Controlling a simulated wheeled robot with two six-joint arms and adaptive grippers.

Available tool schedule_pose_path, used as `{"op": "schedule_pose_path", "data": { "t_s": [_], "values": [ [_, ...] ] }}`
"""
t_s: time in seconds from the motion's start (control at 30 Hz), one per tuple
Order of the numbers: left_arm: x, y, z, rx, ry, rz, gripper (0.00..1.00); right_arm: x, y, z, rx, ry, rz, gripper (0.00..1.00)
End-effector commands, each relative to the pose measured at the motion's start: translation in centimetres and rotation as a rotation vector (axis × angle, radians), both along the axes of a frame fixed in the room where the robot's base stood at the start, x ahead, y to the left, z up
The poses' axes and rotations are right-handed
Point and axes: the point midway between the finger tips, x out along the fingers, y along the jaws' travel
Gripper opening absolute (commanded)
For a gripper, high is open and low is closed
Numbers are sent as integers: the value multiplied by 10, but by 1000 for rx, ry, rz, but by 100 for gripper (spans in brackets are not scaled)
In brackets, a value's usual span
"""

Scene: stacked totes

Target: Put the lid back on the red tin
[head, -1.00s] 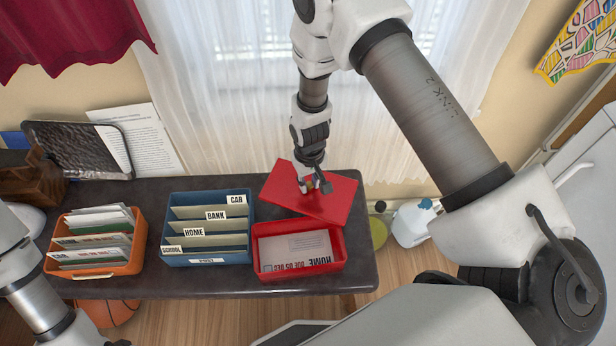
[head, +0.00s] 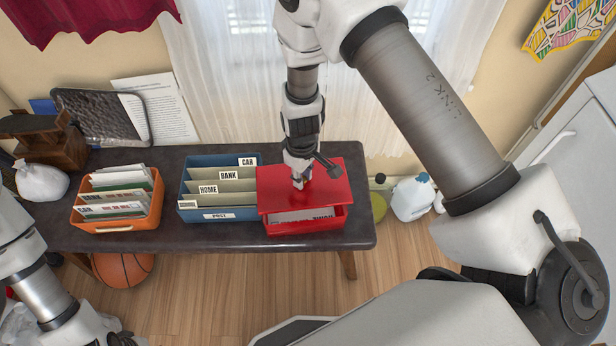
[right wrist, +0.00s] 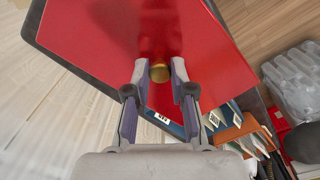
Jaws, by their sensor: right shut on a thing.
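The red tin (head: 305,225) stands at the right end of the dark table, with a printed paper showing inside through the gap at its front. The red lid (head: 330,188) is over the back and most of the tin, offset towards the back, and its front edge leaves the tin's front part uncovered. Whether the lid touches the rim I cannot tell. My right gripper (head: 300,182) is shut on the lid's knob. The right wrist view shows the brass knob (right wrist: 160,72) between the fingers and the red lid (right wrist: 100,35) beyond. My left gripper (head: 122,341) is at the bottom left edge, mostly cut off.
A blue divided file box (head: 217,216) stands directly left of the tin. An orange tray (head: 118,224) with envelopes is further left. A black tray (head: 100,115) leans at the back. The dark table's (head: 200,238) front strip is bare.

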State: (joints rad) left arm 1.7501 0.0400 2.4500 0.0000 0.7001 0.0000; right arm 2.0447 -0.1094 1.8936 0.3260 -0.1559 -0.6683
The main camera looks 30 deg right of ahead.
Motion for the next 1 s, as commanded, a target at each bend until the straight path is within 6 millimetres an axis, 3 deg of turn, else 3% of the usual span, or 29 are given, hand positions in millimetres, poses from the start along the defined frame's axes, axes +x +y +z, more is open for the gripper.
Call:
{"op": "schedule_pose_path", "data": {
  "t_s": [0.3, 0.8, 1.0],
  "values": [
    [0, 0, 3, 0, 0, 0, 35, 0, 0, -1, 1, 0, -3, 0],
    [0, 0, -33, 0, 0, 0, 35, 0, -1, -56, 1, 0, -4, 0],
    [0, 0, -38, 0, 0, 0, 35, 0, -1, -65, 1, 0, -4, 0]
  ]
}}
